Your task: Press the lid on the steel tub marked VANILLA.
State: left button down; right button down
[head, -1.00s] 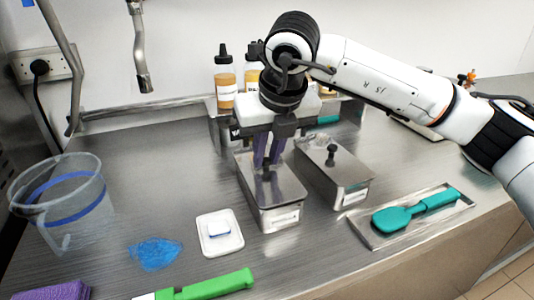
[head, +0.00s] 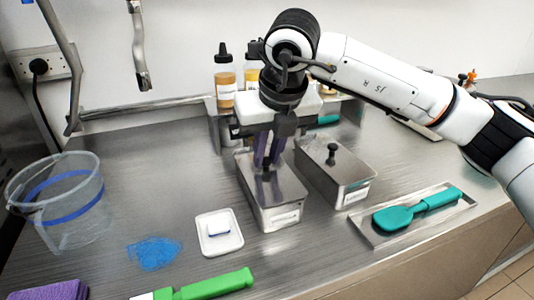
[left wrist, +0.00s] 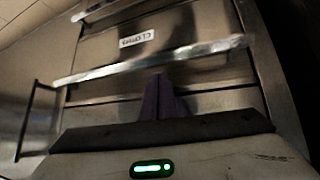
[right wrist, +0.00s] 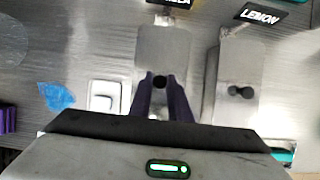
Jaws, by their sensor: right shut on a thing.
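The steel tub (head: 275,217) behind which a black card (right wrist: 172,2) stands, its word cut off to end in "LLA", is at mid counter. Its steel lid (head: 286,188) lies on top of it; I cannot tell whether it is fully seated all round. My right gripper (head: 267,163) points down over the lid, its purple fingers shut on the black knob (right wrist: 160,82). My left gripper (left wrist: 160,98) shows only in the left wrist view, its fingers together and empty, in front of a steel front with a small label.
A second lidded tub (head: 337,178) with a LEMON card (right wrist: 260,16) stands close to the right. A tray with a teal spatula (head: 395,217), a white dish (head: 220,245), blue mesh (head: 153,252), a green-handled tool (head: 215,286) and a clear bucket (head: 75,215) surround them.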

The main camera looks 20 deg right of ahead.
dwell(0.3)
jog(key=c, duration=1.1)
grip_release()
jog(key=shift+r+p, duration=2)
jog(key=shift+r, duration=1.55)
jog(key=shift+c, duration=0.4)
grip_shut()
